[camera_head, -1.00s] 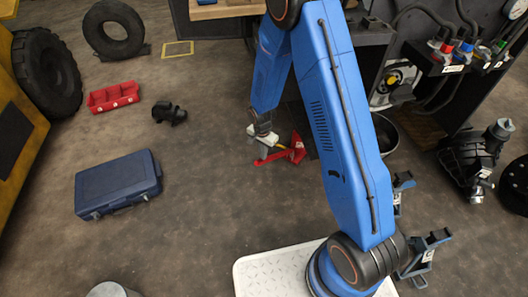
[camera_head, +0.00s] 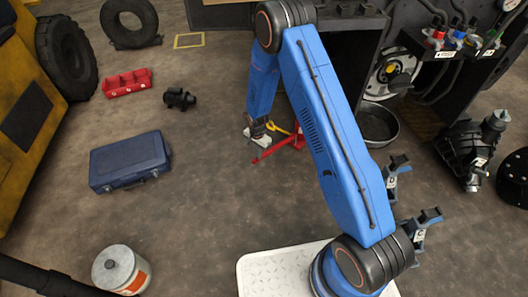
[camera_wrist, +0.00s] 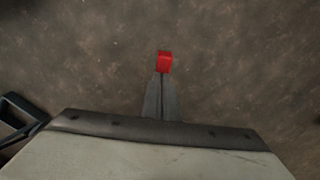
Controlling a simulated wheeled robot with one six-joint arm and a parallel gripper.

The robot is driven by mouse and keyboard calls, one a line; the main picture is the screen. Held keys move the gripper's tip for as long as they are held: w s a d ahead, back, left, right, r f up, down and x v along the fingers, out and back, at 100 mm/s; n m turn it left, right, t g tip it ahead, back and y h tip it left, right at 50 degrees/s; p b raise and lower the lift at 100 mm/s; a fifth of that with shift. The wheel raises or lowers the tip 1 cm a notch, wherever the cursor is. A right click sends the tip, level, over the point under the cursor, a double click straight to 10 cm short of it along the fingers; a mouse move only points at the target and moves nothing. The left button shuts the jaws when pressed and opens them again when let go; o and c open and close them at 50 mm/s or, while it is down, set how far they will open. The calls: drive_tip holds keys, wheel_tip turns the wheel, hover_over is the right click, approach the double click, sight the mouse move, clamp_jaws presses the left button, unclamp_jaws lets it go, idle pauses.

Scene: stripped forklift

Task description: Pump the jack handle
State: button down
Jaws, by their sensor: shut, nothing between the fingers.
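The red jack (camera_head: 298,138) stands on the floor, partly hidden behind my arm in the head view. Its red handle (camera_head: 265,156) slants out to the lower left. My gripper (camera_head: 259,140) is just above the handle in that view. In the wrist view my gripper (camera_wrist: 162,76) has its two grey fingers together with nothing between them. A red block-like end (camera_wrist: 164,61), likely the handle's end, shows right at the fingertips; I cannot tell whether they touch.
A yellow piece (camera_head: 278,127) lies by the jack. A blue case (camera_head: 130,161), a red tray (camera_head: 127,82) and a lidded can (camera_head: 121,270) stand on the floor to the left. A black basin (camera_head: 378,125) is right of my arm. Floor between case and jack is clear.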

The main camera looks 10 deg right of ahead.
wheel_tip(320, 180, down, 11)
drive_tip(key=s+a, duration=0.2)
drive_tip(key=shift+a+f, duration=0.15)
drive_tip(key=shift+w, duration=0.1)
idle(0.3)
